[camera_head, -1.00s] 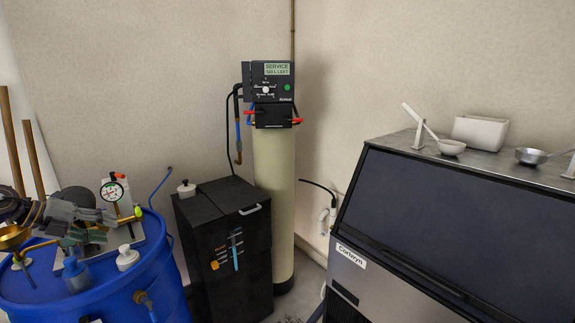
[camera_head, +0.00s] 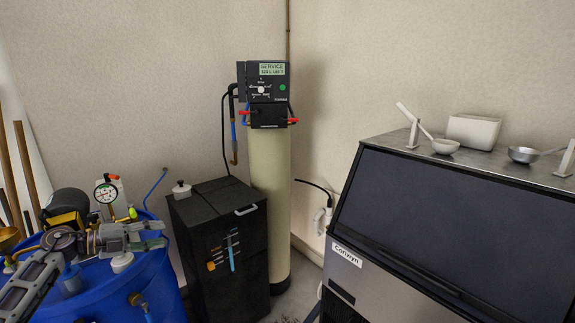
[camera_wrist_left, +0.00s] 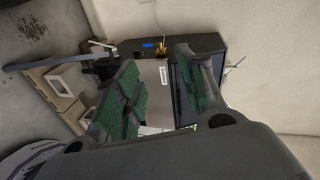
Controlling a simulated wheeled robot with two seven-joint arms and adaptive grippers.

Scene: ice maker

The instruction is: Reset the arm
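My left gripper (camera_head: 150,237) is in the lower left of the head view, in front of the blue drum. Its arm comes in from the left edge. In the left wrist view its two green-padded fingers (camera_wrist_left: 148,97) stand apart with nothing held between them. Beyond them that view shows the front of the ice maker (camera_wrist_left: 153,83). My right gripper is not in any view.
The blue drum (camera_head: 160,282) carries a gauge (camera_head: 106,193) and a white-capped fitting (camera_head: 122,262). A black cabinet (camera_head: 215,230), a beige softener tank (camera_head: 270,190) and the ice maker (camera_head: 440,215) stand to the right. Scoops (camera_head: 445,146) and a white bin (camera_head: 473,131) lie on top.

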